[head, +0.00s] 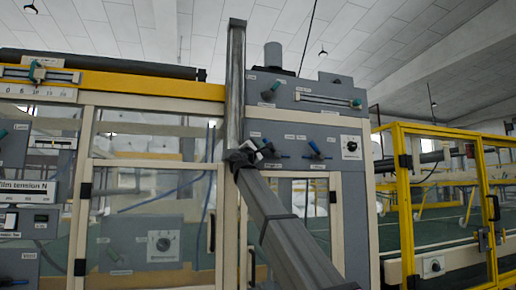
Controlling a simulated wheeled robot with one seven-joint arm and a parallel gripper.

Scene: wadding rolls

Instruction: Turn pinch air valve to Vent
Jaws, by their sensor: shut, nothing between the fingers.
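The grey panel (330,135) right of the metal post carries several small valves with teal or blue handles. One valve (270,91) is at the upper left of the panel. A blue-handled valve (280,155) sits lower left, close by the end of my arm, and a teal-handled valve (317,151) is to its right. Their labels are too small to read, so I cannot tell which is the pinch air valve or where Vent is. My gripper (244,157) is a small dark shape at the arm's end, in front of the post, shut and empty. Contact with a valve cannot be made out.
A round selector dial (350,146) is at the panel's right. A slider scale (325,99) runs above. A metal post (236,80) stands left of the panel. Clear-windowed doors and a yellow beam (150,86) fill the left. A yellow fence (404,190) stands at the right.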

